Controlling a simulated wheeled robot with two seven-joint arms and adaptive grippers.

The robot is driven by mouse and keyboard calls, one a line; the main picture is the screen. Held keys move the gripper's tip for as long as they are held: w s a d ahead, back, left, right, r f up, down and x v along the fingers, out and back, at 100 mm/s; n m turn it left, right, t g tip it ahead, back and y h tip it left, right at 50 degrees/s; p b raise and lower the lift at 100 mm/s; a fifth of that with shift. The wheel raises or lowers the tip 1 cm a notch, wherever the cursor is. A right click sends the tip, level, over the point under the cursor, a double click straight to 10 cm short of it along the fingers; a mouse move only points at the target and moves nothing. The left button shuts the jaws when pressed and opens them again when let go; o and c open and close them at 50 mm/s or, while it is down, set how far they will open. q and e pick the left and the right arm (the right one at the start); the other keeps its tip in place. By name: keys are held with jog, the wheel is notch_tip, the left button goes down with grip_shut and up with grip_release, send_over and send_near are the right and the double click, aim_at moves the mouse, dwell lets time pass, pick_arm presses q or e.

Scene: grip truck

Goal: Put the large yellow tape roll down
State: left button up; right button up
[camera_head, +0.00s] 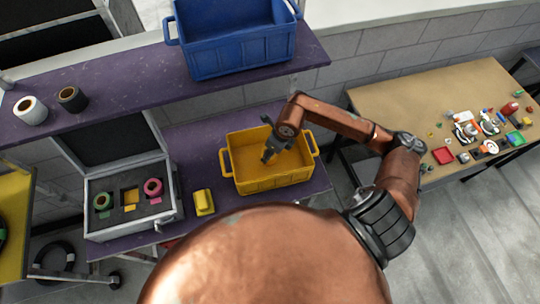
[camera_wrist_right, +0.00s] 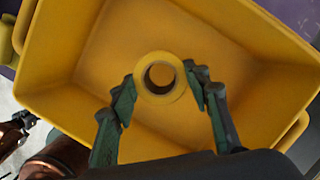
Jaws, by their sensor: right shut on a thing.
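The large yellow tape roll (camera_wrist_right: 160,98) is between the fingers of my right gripper (camera_wrist_right: 162,80) in the right wrist view, its open hole facing the camera. The right gripper is shut on it, over the inside of the yellow crate (camera_wrist_right: 75,95). In the head view, the right gripper (camera_head: 267,156) reaches down into the crate (camera_head: 275,184), and I cannot make out the roll there. Whether the roll touches the crate floor is not clear.
A blue crate (camera_head: 240,52) is on the shelf above. A cluttered workbench (camera_head: 400,93) is at right.

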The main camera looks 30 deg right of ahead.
notch_tip(320, 180, down, 4)
jog(key=shift+r, duration=0.2)
jog(key=o, duration=0.8)
jog(key=shift+f, duration=0.2)
jog(key=shift+c, duration=0.2)
jog(key=o, duration=0.5)
jog(key=shift+r, duration=0.1)
jog(key=shift+c, duration=0.2)
pick_arm(q)
jog(key=shift+w, duration=0.4)
jog(key=shift+r, duration=0.1)
pick_arm(e)
jog(key=shift+r, duration=0.15)
pick_arm(q)
jog(key=shift+f+b, duration=0.6)
jog(key=shift+f, duration=0.05)
pick_arm(e)
jog(key=v, duration=1.2)
